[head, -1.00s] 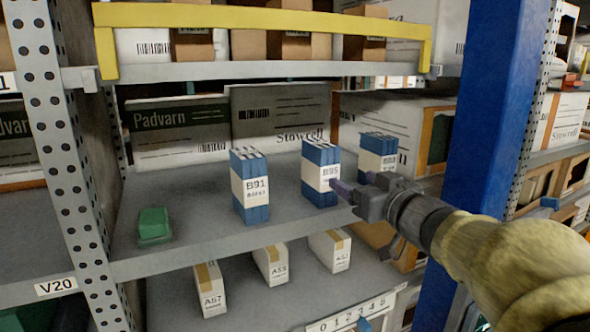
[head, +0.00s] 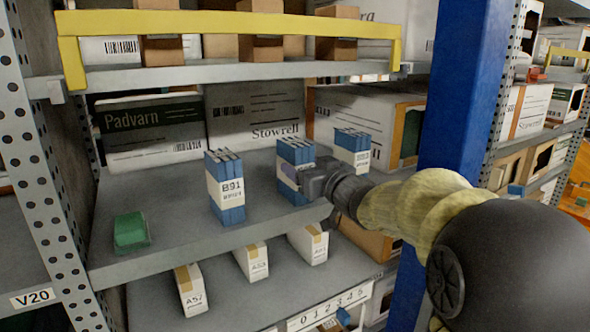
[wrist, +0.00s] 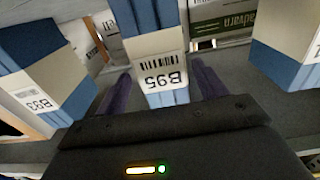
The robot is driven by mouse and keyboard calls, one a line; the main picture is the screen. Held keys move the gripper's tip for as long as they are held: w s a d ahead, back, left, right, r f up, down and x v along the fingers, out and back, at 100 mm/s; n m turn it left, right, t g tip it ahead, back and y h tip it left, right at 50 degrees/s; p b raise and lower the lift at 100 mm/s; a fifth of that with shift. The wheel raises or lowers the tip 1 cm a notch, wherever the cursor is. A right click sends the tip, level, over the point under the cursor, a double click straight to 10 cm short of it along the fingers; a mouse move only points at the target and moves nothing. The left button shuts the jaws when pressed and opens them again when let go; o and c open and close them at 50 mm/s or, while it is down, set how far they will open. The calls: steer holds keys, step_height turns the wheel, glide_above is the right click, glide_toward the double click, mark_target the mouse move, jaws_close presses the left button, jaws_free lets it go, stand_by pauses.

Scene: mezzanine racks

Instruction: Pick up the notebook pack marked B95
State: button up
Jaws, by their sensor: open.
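The notebook pack marked B95 (wrist: 160,60) is a blue bundle with a white label band and barcode. It looks upside down in the wrist view. It stands in the middle of three blue packs on the shelf in the head view (head: 296,151), its label mostly hidden by my gripper (head: 291,176). In the wrist view my open gripper (wrist: 162,75) has one purple finger on each side of the pack's lower part. Gaps show beside it, and I cannot tell whether either finger touches.
Pack B91 (head: 226,190) stands to the left and pack B93 (wrist: 40,70) to the other side, both close to my gripper. A green object (head: 131,232) lies at the shelf's left. Large boxes (head: 262,112) stand behind.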

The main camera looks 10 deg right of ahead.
mark_target(294, 141)
steer(key=p+x, duration=0.1)
steer(key=x, duration=0.2)
steer(key=shift+w+a+p, duration=0.3)
steer(key=shift+a, duration=0.05)
steer(key=shift+w+a+f, duration=0.1)
steer(key=shift+w+f, duration=0.05)
steer(key=shift+w, duration=0.25)
steer(key=shift+s, duration=0.1)
steer(key=shift+c, duration=0.4)
steer(key=c, duration=1.3)
step_height(294, 141, up, 10)
steer(key=shift+r+p, duration=0.15)
steer(key=shift+p, duration=0.45)
